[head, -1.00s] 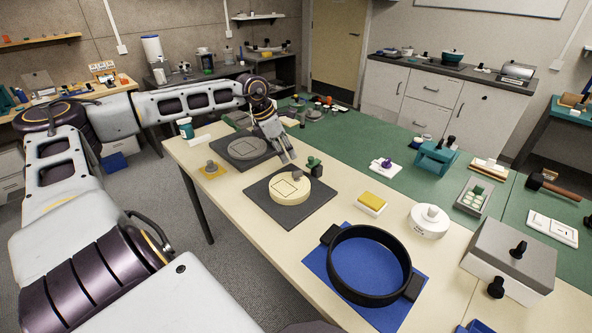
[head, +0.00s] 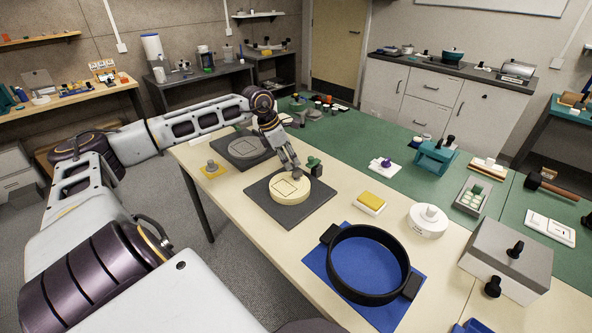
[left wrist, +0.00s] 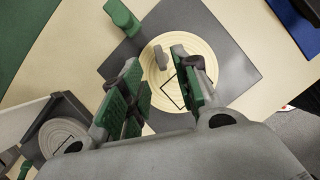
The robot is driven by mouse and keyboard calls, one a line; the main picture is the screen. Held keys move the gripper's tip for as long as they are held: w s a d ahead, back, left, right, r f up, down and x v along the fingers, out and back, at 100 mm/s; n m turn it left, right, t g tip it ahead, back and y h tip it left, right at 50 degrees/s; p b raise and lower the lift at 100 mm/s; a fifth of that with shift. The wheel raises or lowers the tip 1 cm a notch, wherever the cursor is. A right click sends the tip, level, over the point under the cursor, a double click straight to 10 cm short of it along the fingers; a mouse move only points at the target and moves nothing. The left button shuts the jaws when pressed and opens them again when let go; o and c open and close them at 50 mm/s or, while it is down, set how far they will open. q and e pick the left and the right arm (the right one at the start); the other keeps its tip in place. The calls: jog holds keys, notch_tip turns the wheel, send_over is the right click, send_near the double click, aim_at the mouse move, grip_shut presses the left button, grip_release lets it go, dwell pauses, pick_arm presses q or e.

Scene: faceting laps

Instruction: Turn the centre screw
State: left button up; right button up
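A cream round lap (head: 281,193) with a thin dark square outline lies on a dark grey square mat (head: 292,215). In the left wrist view a small grey knob (left wrist: 160,57), apparently the centre screw, stands up from the cream lap (left wrist: 210,63). My left gripper (head: 294,174) points down over the far edge of that lap and hides the knob in the head view. In the left wrist view its green-padded fingers (left wrist: 158,70) are apart, with the knob showing between their tips; I see no contact. My right gripper is not in view.
A green-topped piece (head: 314,166) stands close right of my left gripper. A grey lap (head: 247,148) on a dark mat lies to the left, with a grey knob on a yellow pad (head: 213,170). A black ring (head: 334,277) on blue and a yellow block (head: 372,199) are to the right.

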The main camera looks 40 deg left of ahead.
aim_at(297, 175)
pick_arm(q)
jog(key=shift+x, duration=2.85)
jog(key=shift+w+f, duration=0.15)
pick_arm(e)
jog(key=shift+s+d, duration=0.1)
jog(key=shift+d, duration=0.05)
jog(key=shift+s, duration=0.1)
